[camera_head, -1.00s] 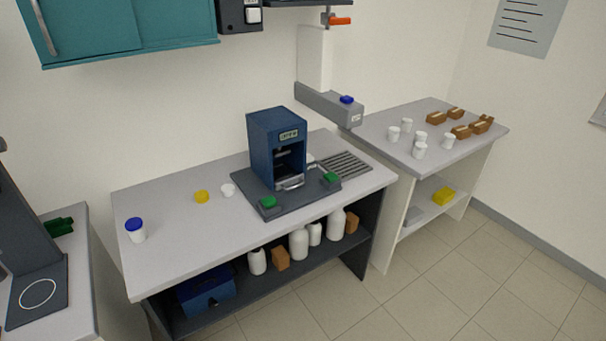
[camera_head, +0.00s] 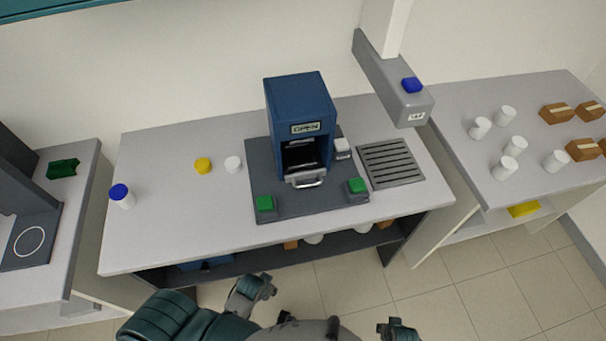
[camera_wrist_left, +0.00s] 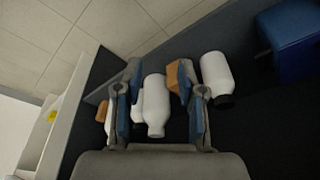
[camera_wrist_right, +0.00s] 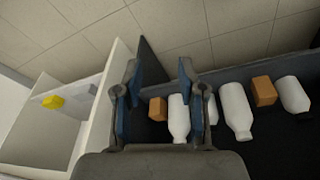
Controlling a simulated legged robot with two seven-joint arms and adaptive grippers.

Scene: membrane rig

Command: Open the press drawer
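The blue press (camera_head: 296,95) stands upright on a dark base plate (camera_head: 310,205) on the bench, with a label reading OPEN on its front. Its front opening is dark, and a silver drawer handle (camera_head: 309,182) shows at the bottom of it. How far the drawer is in or out is hard to tell. My left gripper (camera_head: 262,284) is in front of the bench edge, below and left of the press; its fingers are apart and empty in the left wrist view (camera_wrist_left: 158,75). My right gripper (camera_head: 397,328) is lower right, also apart and empty in the right wrist view (camera_wrist_right: 159,70).
Green buttons (camera_head: 265,203) (camera_head: 357,186) sit at the plate's front corners. A slotted grille (camera_head: 390,163) lies right of it. A yellow cap (camera_head: 203,166), white cap (camera_head: 233,164) and blue-lidded jar (camera_head: 122,196) stand left.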

